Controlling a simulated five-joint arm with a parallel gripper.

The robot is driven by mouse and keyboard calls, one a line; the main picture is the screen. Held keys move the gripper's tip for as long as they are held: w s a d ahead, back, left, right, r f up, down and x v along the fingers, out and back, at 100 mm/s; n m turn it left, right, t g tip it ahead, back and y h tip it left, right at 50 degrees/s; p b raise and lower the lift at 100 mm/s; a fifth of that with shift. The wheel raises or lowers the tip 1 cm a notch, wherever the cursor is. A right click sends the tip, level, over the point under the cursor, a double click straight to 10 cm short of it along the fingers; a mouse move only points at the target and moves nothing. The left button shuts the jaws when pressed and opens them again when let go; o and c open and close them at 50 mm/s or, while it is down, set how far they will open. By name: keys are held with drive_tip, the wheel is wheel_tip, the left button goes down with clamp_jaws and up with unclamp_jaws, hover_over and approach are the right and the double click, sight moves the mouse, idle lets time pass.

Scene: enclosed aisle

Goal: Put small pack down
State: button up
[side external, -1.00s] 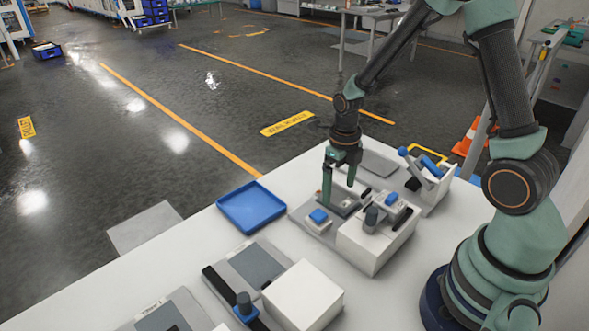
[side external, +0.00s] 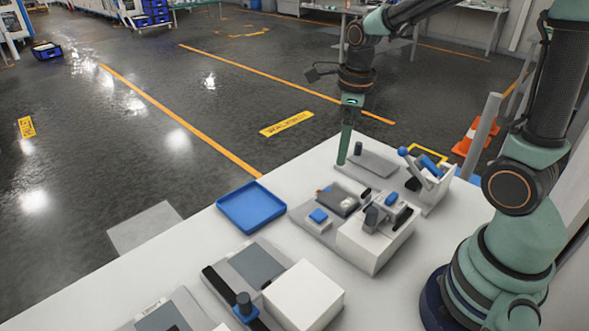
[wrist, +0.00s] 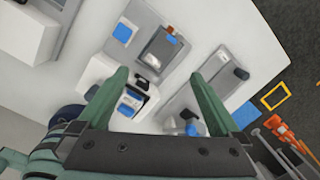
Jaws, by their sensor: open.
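The small pack appears to be the dark grey flat block with a small orange end (side external: 343,199). It lies on a light grey fixture plate (side external: 312,224) beside a blue square button (side external: 318,215). In the wrist view the pack (wrist: 159,52) lies flat beyond my fingertips, its orange piece at one corner. My gripper (wrist: 159,77) is open, with nothing between its fingers. In the side view my gripper (side external: 343,160) is above and behind the pack, clear of it; its fingers line up there, so the gap is hidden.
An empty blue tray (side external: 252,207) lies left of the fixture. A white box with a clamp (side external: 375,245) stands in front of the pack. A grey plate with a dark post (side external: 372,163) and a blue-handled device (side external: 428,178) are behind. An orange cone (side external: 470,138) stands beyond the table.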

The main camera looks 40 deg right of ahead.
drive_tip(key=s+a+r+n+t, duration=0.2)
drive_tip(key=s+r+n, duration=0.1)
drive_tip(key=n, duration=1.1)
drive_tip(key=s+a+r+n+t, duration=0.2)
drive_tip(key=r+n, duration=0.3)
drive_tip(key=n, duration=1)
drive_tip(key=shift+s+a+t, duration=0.3)
drive_tip(key=shift+s+a, duration=0.05)
drive_tip(key=shift+s, duration=0.35)
